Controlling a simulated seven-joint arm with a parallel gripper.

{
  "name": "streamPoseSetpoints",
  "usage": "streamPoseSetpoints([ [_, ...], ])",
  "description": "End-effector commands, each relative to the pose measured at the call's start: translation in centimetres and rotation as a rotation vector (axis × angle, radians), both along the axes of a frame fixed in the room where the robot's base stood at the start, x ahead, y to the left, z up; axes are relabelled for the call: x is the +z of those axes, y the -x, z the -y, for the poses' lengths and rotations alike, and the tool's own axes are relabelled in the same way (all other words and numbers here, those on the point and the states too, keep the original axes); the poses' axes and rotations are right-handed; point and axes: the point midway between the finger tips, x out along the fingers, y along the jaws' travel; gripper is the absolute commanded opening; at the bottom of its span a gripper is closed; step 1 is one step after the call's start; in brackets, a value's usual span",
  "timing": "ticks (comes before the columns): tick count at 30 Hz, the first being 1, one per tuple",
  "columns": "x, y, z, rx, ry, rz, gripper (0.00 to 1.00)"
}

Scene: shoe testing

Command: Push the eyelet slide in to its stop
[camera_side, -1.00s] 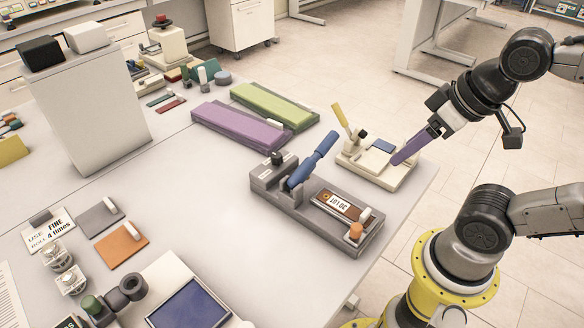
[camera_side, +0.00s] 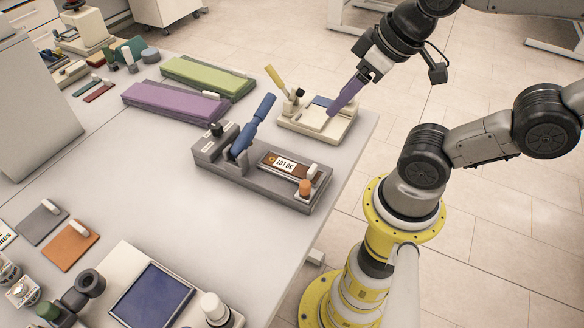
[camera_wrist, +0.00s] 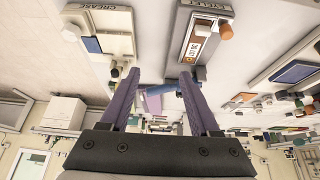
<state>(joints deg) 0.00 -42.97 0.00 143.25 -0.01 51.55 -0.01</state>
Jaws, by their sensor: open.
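The grey eyelet fixture (camera_side: 213,152) stands near the table's right edge, with a raised blue lever (camera_side: 252,127). A brown slide with a white label (camera_side: 285,164) lies in its channel. An orange knob (camera_side: 305,188) and a pale knob (camera_side: 312,170) stand at its near right end. The fixture marked EYELET also shows at the top of the wrist view (camera_wrist: 189,58), with its orange knob (camera_wrist: 226,32). My gripper (camera_wrist: 158,73) has purple fingers, spread apart with nothing between them. In the side view my gripper (camera_side: 333,112) hangs above the cream crease fixture, apart from the eyelet fixture.
The cream crease fixture (camera_side: 290,121) with a yellow lever (camera_side: 274,78) stands behind the eyelet fixture. Purple (camera_side: 175,102) and green (camera_side: 207,76) blocks lie to the left. A blue-screened device (camera_side: 153,294) is in front. Bare table lies between it and the eyelet fixture.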

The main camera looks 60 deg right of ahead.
Motion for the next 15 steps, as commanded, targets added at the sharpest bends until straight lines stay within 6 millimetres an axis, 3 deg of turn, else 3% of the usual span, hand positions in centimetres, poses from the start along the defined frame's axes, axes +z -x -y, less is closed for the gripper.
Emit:
streamPoseSetpoints([
  [1,0.0,0.0,0.0,0.001,0.0,0.0,0.56],
  [5,0.0,0.0,0.0,0.052,0.028,-0.002,0.32],
  [10,-0.2,0.7,-0.1,0.304,0.152,-0.034,0.02],
  [15,0.1,1.3,-0.4,0.674,0.307,-0.079,0.0],
])
